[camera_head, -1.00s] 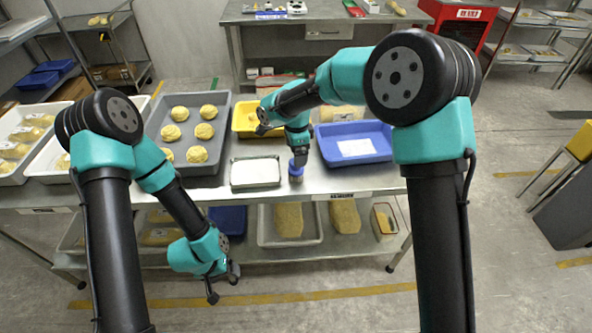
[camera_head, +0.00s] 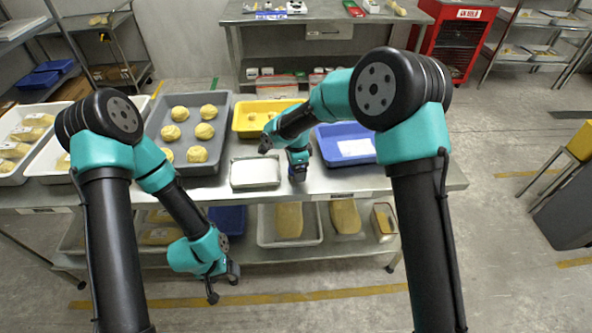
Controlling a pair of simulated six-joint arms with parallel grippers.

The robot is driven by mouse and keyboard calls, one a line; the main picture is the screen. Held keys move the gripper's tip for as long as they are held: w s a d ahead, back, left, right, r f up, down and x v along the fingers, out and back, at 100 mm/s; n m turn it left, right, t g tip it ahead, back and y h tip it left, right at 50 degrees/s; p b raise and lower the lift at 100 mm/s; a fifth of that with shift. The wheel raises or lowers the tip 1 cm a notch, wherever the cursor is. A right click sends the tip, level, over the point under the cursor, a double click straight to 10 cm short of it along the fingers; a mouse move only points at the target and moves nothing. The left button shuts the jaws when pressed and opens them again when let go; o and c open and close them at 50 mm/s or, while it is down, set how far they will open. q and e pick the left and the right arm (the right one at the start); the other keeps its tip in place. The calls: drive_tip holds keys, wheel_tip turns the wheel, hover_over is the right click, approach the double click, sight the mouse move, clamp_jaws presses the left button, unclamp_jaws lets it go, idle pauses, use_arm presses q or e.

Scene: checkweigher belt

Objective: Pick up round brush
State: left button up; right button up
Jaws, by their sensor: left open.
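The round brush (camera_head: 298,178), a small round thing with some blue, is on the steel table (camera_head: 400,181) between a white-lined metal tray (camera_head: 255,172) and a blue tray. It is mostly hidden by my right gripper. My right gripper (camera_head: 298,171) points down right at the brush. Its fingers are too small and covered to tell whether they are open or shut on it. My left gripper (camera_head: 223,287) is open and empty. It hangs low in front of the table's front edge, far from the brush.
A grey tray (camera_head: 219,133) with several dough balls lies left, a yellow tray (camera_head: 243,122) behind, a blue tray (camera_head: 368,142) to the right of the brush. The lower shelf (camera_head: 300,252) holds loaves and bins. The table's right end is bare.

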drive_tip(key=shift+f, duration=0.4)
drive_tip(key=c, duration=1)
